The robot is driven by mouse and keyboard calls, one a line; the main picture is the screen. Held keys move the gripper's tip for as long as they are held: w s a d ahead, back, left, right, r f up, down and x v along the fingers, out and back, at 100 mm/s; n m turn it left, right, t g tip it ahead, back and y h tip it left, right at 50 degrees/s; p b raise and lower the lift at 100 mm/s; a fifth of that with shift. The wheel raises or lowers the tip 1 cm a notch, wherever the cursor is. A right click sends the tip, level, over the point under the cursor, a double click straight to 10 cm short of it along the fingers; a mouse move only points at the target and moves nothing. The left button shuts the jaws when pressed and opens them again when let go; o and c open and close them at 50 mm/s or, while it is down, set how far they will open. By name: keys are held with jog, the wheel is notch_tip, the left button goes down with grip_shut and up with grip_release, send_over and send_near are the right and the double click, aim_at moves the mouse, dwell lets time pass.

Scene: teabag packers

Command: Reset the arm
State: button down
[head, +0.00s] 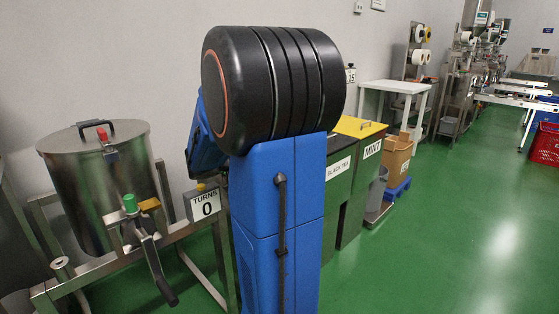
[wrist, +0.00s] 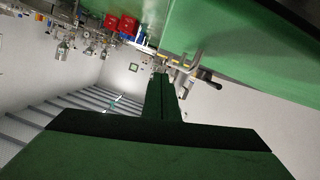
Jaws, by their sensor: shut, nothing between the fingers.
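My gripper (wrist: 162,80) shows in the wrist view, its two dark fingers together with no gap and nothing held between them. It points out into the room, and no object touches the fingertips. In the head view my blue arm with its black joint fills the middle and hides what stands behind it. My gripper cannot be seen in the head view.
A steel drum (head: 105,185) with a crank handle (head: 158,272) stands left, beside a sign (head: 206,206) reading "TURNS 0". Right of my arm are a yellow-lidded MINT bin (head: 360,127), a white table (head: 397,86) and a red crate (head: 546,145). The green floor at right is clear.

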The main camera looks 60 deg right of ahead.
jog(key=shift+v, duration=2.35)
jog(key=shift+r, duration=0.1)
jog(key=s+a+f+n+t+y, duration=0.3)
jog(key=a+n+y, duration=0.2)
jog(key=a, duration=0.8)
jog(key=s+a+f+n+t+y, duration=0.3)
jog(key=a+n, duration=0.4)
jog(key=a, duration=0.6)
jog(key=s+a+f+n+t+y, duration=0.3)
jog(key=s+a+f+n+y, duration=0.1)
jog(key=a, duration=1)
jog(key=f+n+y, duration=0.1)
jog(key=n+y, duration=0.1)
jog(key=shift+f+n+y, duration=0.25)
jog(key=shift+n+y, duration=0.05)
jog(key=shift+y, duration=0.1)
